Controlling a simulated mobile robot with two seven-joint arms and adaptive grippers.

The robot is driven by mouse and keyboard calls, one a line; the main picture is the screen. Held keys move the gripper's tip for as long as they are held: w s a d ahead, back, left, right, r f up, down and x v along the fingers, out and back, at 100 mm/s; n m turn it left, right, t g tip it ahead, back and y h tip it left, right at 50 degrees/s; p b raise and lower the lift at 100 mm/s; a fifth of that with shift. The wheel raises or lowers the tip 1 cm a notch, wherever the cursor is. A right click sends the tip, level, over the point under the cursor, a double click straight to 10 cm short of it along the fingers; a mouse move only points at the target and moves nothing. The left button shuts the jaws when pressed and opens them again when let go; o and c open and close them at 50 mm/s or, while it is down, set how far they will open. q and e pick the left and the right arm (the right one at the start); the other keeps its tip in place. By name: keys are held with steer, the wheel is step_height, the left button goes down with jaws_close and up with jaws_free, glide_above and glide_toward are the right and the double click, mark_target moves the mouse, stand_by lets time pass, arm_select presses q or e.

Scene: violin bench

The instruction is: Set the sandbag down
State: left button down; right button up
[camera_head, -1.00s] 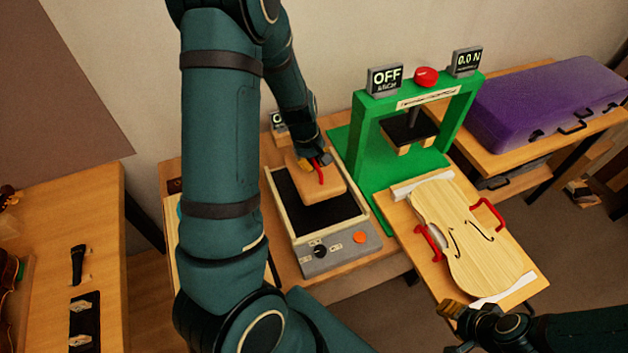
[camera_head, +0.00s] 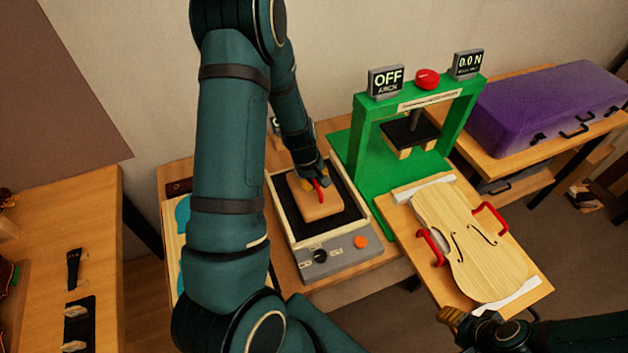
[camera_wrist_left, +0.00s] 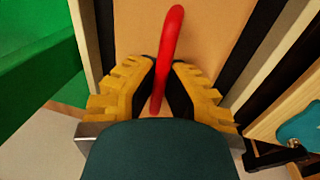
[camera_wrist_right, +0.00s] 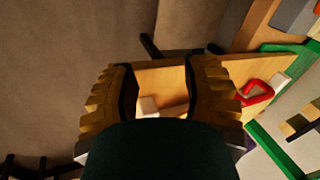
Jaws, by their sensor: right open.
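The sandbag (camera_head: 312,203) is a tan block with a red handle (camera_head: 320,191). It lies flat over the black bed (camera_head: 296,232) of the pale-framed bench device and appears to rest on it. My left gripper (camera_head: 314,182) is above the sandbag. In the left wrist view my left gripper (camera_wrist_left: 164,80) has its fingers on both sides of the red handle (camera_wrist_left: 168,50), closed on it, with the tan top (camera_wrist_left: 215,40) beneath. My right gripper (camera_head: 452,318) is open and empty near the front of the violin board; it also shows in the right wrist view (camera_wrist_right: 162,85).
A green press (camera_head: 358,160) with an OFF sign stands right of the device. A violin plate (camera_head: 465,240) lies on a board with red clamps (camera_head: 432,247). The device has a knob (camera_head: 320,256) and orange button (camera_head: 361,242). A purple case (camera_head: 545,105) is at back right.

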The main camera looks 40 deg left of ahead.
arm_select(q)
steer(key=shift+f, duration=0.1)
steer(key=c, duration=1.1)
jaws_free()
steer(key=shift+c, duration=0.2)
